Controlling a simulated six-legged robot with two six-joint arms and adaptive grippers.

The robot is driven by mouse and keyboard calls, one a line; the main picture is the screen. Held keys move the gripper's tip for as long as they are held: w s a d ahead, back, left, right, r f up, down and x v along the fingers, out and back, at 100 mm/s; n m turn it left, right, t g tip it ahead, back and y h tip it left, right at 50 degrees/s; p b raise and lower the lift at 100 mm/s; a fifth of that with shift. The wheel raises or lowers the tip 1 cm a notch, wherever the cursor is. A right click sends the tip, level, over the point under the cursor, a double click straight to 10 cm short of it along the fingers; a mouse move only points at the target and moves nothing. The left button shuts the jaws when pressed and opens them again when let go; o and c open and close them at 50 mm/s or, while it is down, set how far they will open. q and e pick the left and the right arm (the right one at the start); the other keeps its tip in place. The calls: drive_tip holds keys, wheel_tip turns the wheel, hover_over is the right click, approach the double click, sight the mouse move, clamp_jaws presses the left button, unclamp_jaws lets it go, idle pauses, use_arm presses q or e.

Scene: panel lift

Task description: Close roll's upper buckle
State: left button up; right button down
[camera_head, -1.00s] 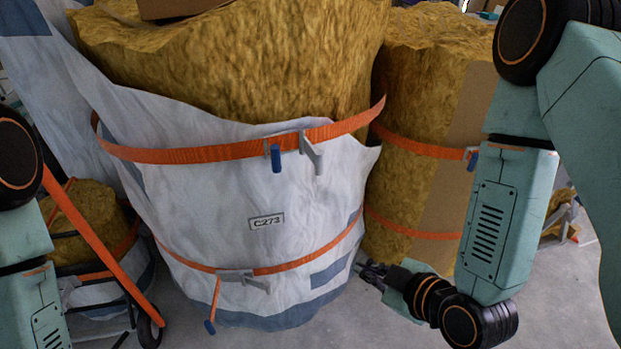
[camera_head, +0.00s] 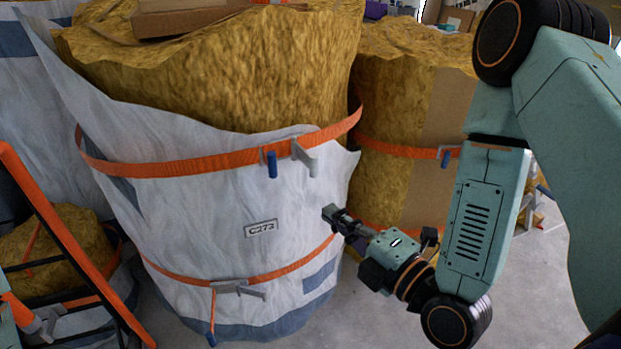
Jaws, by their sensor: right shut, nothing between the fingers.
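The roll (camera_head: 250,75) is a large yellow-brown wool roll in a white wrap (camera_head: 190,225) labelled C273. An orange upper strap (camera_head: 190,165) goes around it. The upper buckle (camera_head: 302,157) is grey, with its lever sticking out and down from the strap, and a blue tab (camera_head: 271,165) hangs beside it. A lower orange strap has a grey lower buckle (camera_head: 238,288). My right gripper (camera_head: 332,213) is shut and empty, in front of the wrap's right side, below and right of the upper buckle and apart from it. My left gripper is not in view.
A second strapped wool roll (camera_head: 400,105) with a brown cardboard strip stands behind at the right. An orange and black cart frame (camera_head: 65,245) is at the left, with a smaller roll (camera_head: 55,240) behind it. Grey floor (camera_head: 400,325) is clear at the lower right.

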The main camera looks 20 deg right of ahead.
sight(316, 177)
drive_tip(key=shift+w+d+b, duration=0.15)
drive_tip(key=shift+w+b, duration=1.4)
drive_tip(key=shift+w, duration=1.4)
drive_tip(key=shift+w+d+b, duration=0.1)
drive_tip(key=shift+w+b, duration=1.45)
drive_tip(key=shift+w, duration=1.4)
drive_tip(key=shift+n, duration=0.3)
